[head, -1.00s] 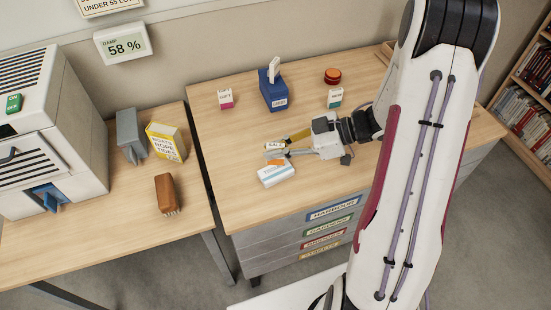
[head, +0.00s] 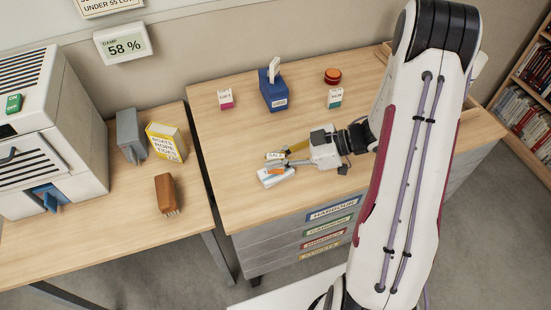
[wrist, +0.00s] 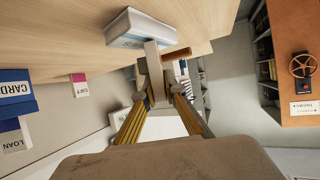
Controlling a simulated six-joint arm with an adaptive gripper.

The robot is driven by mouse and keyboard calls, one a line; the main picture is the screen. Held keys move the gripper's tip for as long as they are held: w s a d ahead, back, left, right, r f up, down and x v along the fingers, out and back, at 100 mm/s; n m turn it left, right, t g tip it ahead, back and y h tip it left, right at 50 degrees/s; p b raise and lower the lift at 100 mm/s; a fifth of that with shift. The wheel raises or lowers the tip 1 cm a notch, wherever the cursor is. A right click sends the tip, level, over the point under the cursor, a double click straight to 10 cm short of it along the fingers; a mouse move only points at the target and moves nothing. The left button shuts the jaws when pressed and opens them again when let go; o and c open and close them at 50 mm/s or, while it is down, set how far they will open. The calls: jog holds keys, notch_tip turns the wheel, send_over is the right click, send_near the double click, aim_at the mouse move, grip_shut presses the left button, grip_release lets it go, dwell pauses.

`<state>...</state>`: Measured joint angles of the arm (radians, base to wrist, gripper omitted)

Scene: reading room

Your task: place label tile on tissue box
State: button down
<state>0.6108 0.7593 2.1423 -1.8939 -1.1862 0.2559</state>
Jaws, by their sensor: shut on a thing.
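The label tile (head: 276,155) is a small white plate with dark lettering, reading something like SALE. My gripper (head: 279,162) is shut on it, with the lettered face showing in the head view. The wrist view shows a pale piece (wrist: 153,60) between my fingertips, seen nearly edge-on. The tissue box (head: 270,182) is low and white with blue-grey sides, lying on the drawer-unit top; it also shows in the wrist view (wrist: 130,30). My fingertips are at its far side and partly cover it. I cannot tell whether the tile touches the box.
Behind stand a blue card box (head: 279,101), a pink-based GIFT block (head: 226,99), a teal-based block (head: 335,98) and a red round item (head: 332,76). The wooden top (head: 225,150) is clear to the left of the tissue box.

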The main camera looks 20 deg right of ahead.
jog(key=shift+f, duration=0.2)
dwell(0.3)
jog(key=c, duration=2.1)
grip_release()
jog(key=shift+r, duration=0.15)
jog(key=shift+d+r, duration=0.1)
jog(key=shift+d, duration=0.05)
jog(key=v, duration=1.1)
jog(key=shift+s+d, duration=0.25)
jog(key=shift+d, duration=0.05)
jog(key=shift+r, duration=0.1)
